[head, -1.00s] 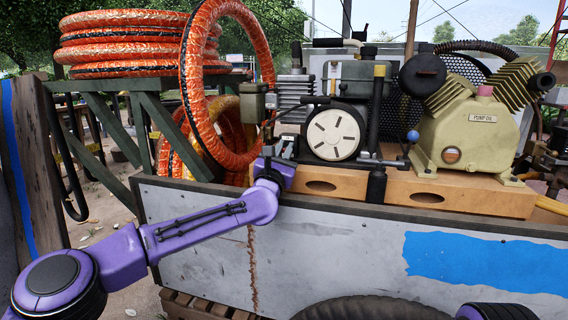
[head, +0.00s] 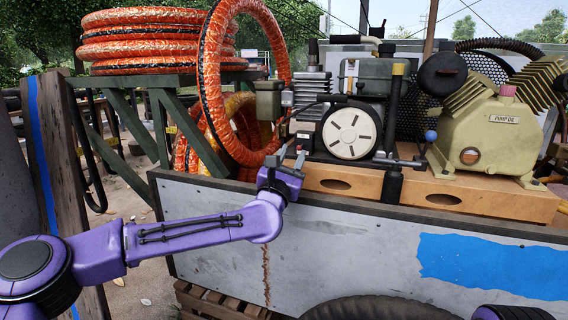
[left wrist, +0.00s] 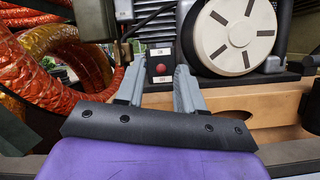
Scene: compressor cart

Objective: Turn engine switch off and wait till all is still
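The engine switch is a small red knob (left wrist: 161,69) on a dark panel in the left wrist view. Small white labels sit above and below it; their lettering is too small to read surely. My left gripper (left wrist: 157,78) is open, with a grey finger on each side of the knob and nothing held. Whether the fingertips reach the knob's depth I cannot tell. In the head view my left gripper (head: 291,157) is at the cart's edge, just left of the engine (head: 352,131) with its white round cover. The knob is not clear there. My right gripper is out of view.
A tan pump (head: 490,140) stands right of the engine on a wooden base (head: 480,198). Orange hose coils (head: 215,90) hang close left of my left gripper. The cart's grey side wall (head: 350,250) runs below, with a tyre (head: 375,310) under it.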

